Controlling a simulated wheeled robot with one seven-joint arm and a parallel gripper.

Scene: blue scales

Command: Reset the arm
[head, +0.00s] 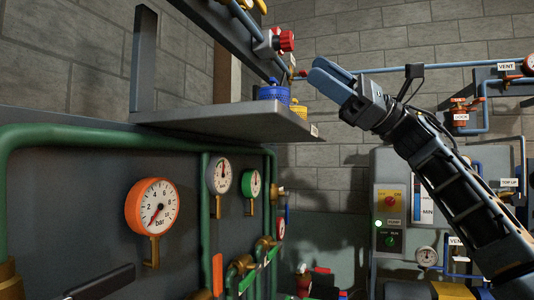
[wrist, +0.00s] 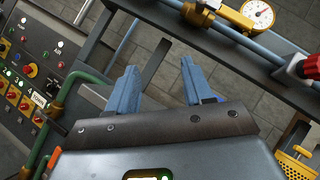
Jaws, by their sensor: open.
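My gripper (head: 322,78) is raised at the end of my black arm in the head view, to the right of the grey shelf's end. Its two blue fingers point up and to the left. In the wrist view the fingers (wrist: 160,86) stand well apart with nothing between them. My gripper is open and empty. It appears close to the blue pipe on the back wall in the picture, but I cannot tell the distance.
A grey shelf (head: 235,122) carries a blue weight-like object (head: 274,91) and a yellow one (head: 299,108). A red knob (head: 287,41) sits above. Below are an orange gauge (head: 152,206) and green pipes. A control cabinet (head: 390,165) stands behind my arm.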

